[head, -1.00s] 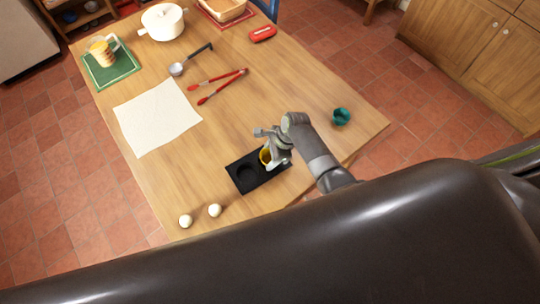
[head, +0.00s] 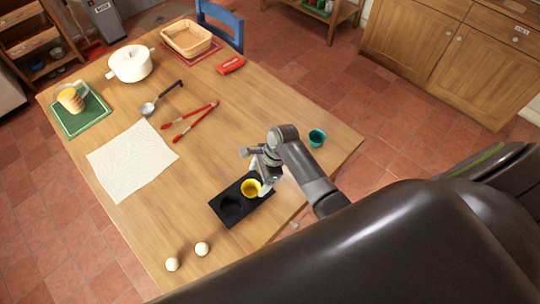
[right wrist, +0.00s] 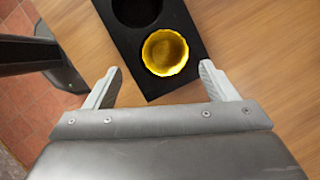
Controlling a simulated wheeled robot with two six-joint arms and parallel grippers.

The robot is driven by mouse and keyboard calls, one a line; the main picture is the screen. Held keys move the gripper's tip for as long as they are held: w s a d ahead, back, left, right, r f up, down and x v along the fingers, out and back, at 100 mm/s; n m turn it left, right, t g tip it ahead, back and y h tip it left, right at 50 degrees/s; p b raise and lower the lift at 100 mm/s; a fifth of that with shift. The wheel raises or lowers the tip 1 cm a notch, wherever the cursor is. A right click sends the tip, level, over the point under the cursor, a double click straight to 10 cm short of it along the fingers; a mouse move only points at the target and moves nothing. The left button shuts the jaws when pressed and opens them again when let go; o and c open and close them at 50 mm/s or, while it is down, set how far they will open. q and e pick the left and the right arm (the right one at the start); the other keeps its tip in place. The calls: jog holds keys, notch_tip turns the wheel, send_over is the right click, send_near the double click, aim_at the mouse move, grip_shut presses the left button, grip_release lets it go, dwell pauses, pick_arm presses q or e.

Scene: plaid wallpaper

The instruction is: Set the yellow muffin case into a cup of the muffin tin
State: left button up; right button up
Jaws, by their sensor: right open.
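The yellow muffin case (head: 251,188) sits in one cup of the black muffin tin (head: 250,207); the tin's other visible cup is empty. In the right wrist view the case (right wrist: 165,52) sits in the tin's near cup, its rim showing round and level. My right gripper (head: 262,187) is beside the case at the tin's right end. In the right wrist view my right gripper (right wrist: 161,72) is open, its fingers apart with the case just beyond and between the tips. It holds nothing. My left gripper is not in view.
A teal case (head: 317,138) stands near the table's right edge. Two pale egg-like balls (head: 202,249) lie near the front edge. Red tongs (head: 190,122), a ladle (head: 150,107) and a white cloth (head: 130,160) lie behind and left. Bare wood surrounds the tin.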

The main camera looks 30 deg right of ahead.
jog(key=v, duration=1.1)
jog(key=shift+a+b, duration=0.15)
jog(key=shift+b, duration=0.25)
